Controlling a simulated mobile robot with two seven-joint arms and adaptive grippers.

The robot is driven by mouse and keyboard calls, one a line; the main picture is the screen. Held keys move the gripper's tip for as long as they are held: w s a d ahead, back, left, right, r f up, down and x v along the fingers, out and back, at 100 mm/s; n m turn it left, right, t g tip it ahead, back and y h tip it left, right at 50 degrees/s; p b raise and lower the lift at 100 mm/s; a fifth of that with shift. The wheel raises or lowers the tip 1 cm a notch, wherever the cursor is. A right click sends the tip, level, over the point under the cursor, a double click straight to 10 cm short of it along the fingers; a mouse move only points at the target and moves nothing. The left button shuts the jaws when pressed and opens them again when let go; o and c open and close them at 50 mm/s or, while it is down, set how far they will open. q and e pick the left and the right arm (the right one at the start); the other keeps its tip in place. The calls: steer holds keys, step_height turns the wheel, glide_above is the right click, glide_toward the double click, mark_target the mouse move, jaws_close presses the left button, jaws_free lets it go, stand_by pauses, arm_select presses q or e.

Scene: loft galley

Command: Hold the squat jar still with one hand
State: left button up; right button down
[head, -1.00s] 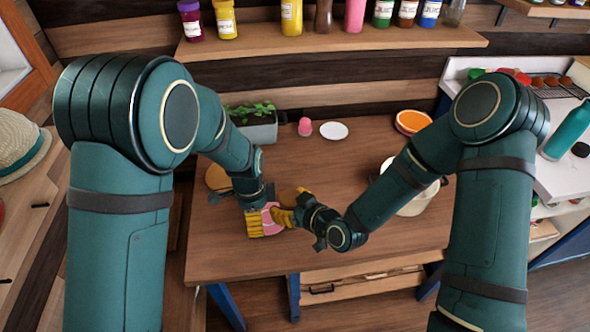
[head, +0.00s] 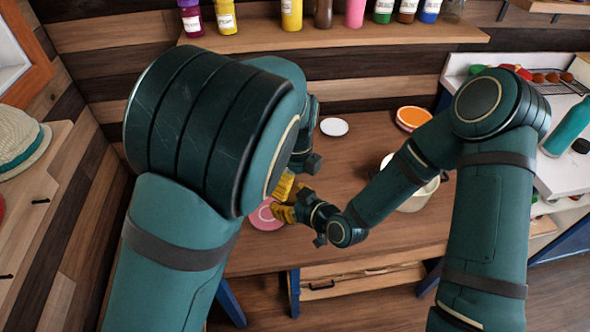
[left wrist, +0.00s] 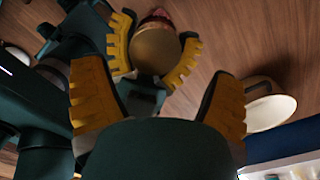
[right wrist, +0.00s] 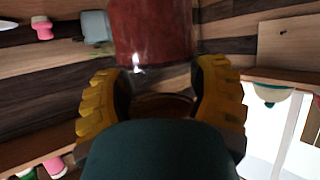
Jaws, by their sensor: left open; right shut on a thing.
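The squat jar has red contents in clear glass and a tan lid. It shows in the right wrist view (right wrist: 155,30) and, from above, in the left wrist view (left wrist: 156,50). My left gripper (head: 285,187) is open above the jar. In the left wrist view its fingers (left wrist: 158,85) are spread, with the lid beyond them. I cannot tell whether the jar touches the table.
A cream pot (head: 415,199) stands to the right, with an orange bowl (head: 412,115) and a white disc (head: 334,127) behind. A shelf (head: 340,37) of bottles runs along the back wall.

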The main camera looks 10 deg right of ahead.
mark_target(295, 192)
arm_select(q)
steer(key=shift+a+f, duration=0.1)
steer(key=shift+f, duration=1.45)
steer(key=c, duration=1.4)
steer(key=o, duration=1.2)
steer(key=shift+c, duration=0.2)
